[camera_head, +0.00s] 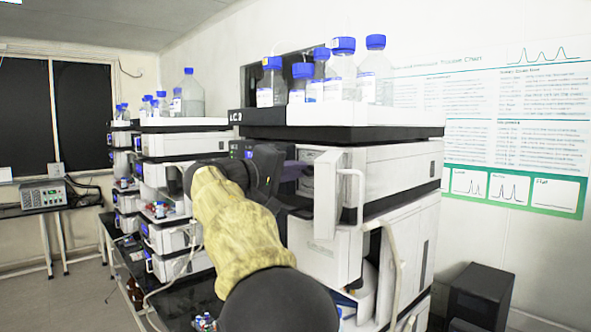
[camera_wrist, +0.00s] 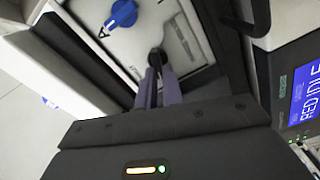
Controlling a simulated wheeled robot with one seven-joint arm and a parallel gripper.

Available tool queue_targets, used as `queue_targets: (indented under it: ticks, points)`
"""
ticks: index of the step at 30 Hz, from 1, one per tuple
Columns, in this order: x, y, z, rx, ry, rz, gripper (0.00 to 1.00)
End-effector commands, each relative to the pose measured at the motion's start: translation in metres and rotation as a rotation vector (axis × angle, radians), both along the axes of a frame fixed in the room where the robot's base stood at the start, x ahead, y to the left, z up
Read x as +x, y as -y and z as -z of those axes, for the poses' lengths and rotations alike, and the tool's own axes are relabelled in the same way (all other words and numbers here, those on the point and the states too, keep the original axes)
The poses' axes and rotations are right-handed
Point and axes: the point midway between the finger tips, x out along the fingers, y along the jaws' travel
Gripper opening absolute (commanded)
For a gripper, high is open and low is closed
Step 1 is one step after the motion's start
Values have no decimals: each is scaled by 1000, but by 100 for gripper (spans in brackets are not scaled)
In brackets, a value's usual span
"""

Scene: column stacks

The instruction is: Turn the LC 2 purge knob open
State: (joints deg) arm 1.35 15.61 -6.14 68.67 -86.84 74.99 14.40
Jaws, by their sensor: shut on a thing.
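In the head view my gripper (camera_head: 297,169) reaches into the front of the near instrument stack (camera_head: 385,160), beside an open white door panel (camera_head: 328,195). The stack's top label starts with LC; its number is hard to read. In the wrist view the two slim purple-grey fingers of my gripper (camera_wrist: 157,84) are shut on a small dark round knob (camera_wrist: 155,57) on a white panel (camera_wrist: 160,30). The fingers hide part of this knob.
A dark handle-like loop (camera_wrist: 250,15) and a lit blue display (camera_wrist: 306,95) are at the wrist view's right. Blue-capped bottles (camera_head: 341,70) stand on the near stack. More stacks (camera_head: 180,145) stand left, and a dark box (camera_head: 480,295) is at lower right.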

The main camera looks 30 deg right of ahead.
Motion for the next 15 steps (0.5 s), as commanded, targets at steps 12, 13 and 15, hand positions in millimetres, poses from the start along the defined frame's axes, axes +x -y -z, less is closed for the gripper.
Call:
queue_targets:
  ticks: [12,13,15]
  points:
    - [1,0,3,-32,-238,0,0]
    - [1,0,4,-33,-246,0,0]
    - [1,0,4,-34,-259,0,0]
